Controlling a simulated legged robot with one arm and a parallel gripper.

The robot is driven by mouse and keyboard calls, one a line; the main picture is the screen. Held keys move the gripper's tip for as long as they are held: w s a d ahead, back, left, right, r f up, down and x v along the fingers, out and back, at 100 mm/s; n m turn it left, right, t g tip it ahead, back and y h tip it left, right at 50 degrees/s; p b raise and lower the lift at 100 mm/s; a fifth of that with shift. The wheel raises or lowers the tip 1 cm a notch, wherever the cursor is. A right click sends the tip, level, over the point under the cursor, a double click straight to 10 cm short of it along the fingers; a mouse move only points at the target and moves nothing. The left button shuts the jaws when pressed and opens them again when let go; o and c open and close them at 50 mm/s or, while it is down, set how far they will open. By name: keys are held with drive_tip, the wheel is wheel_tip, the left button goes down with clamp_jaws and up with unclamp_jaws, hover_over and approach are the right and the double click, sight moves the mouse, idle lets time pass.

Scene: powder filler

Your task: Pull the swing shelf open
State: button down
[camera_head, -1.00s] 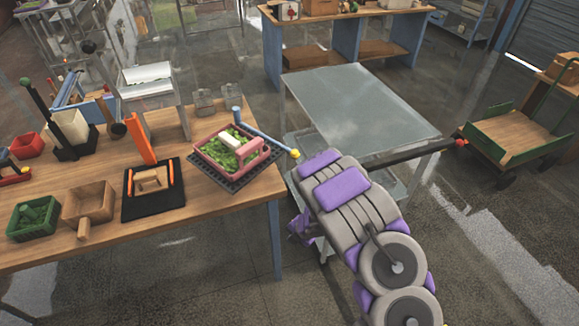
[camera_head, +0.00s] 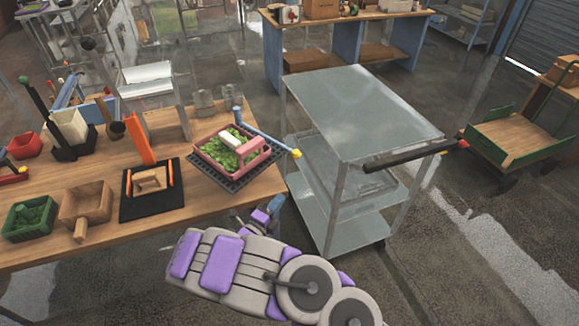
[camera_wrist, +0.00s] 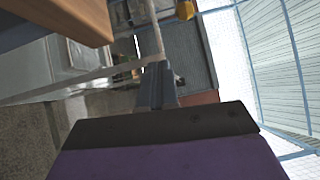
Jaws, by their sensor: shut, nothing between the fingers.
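A black perforated plate (camera_head: 232,184) at the table's right corner appears to be the swing shelf. It carries a pink basket (camera_head: 262,155) of green pieces. A blue bar (camera_head: 268,137) runs from a blue post (camera_head: 237,114) behind it to a yellow knob (camera_head: 296,154) past the table edge.
A grey cart (camera_head: 362,110) with lower shelves and a black handle (camera_head: 405,159) stands right of the table. The wooden table (camera_head: 185,232) holds several trays and tools. A green flatbed trolley (camera_head: 515,138) is farther right. Floor is open at the lower right.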

drive_tip(key=a+r+n+t, duration=0.1)
drive_tip(key=a+r+t, duration=0.1)
drive_tip(key=a, duration=0.1)
drive_tip(key=b, duration=0.3)
approach(294, 158)
drive_tip(key=f+x, duration=0.1)
drive_tip(key=x, duration=0.4)
drive_tip(key=shift+w+d+r, duration=0.5)
drive_tip(key=shift+w+r, duration=0.15)
drive_tip(key=shift+w, duration=0.2)
drive_tip(key=shift+w+a, duration=0.1)
